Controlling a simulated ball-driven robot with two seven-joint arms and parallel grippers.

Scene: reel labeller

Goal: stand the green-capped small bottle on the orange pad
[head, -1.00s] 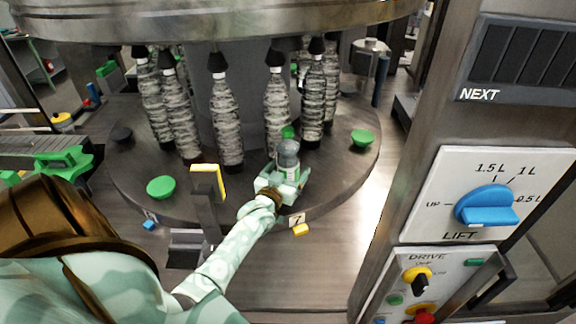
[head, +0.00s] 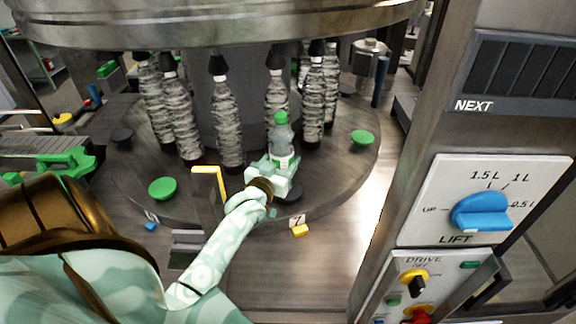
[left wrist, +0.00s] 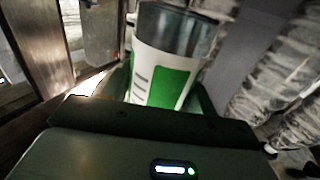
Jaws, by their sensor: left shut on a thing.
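My left gripper (head: 282,165) is shut on the small bottle (head: 281,138), which has a green cap, a clear greyish upper part and a green-and-white label low down. The bottle looks about upright, above the dark turntable near its front. In the left wrist view the label of the bottle (left wrist: 165,70) shows between the fingers, while its cap is out of frame. I cannot make out an orange pad in either view. My right gripper is not in view.
Green pads lie at left (head: 162,188) and right (head: 362,138). A dark pad (head: 290,191) lies by the gripper. A yellow-edged bracket (head: 208,185) stands left.

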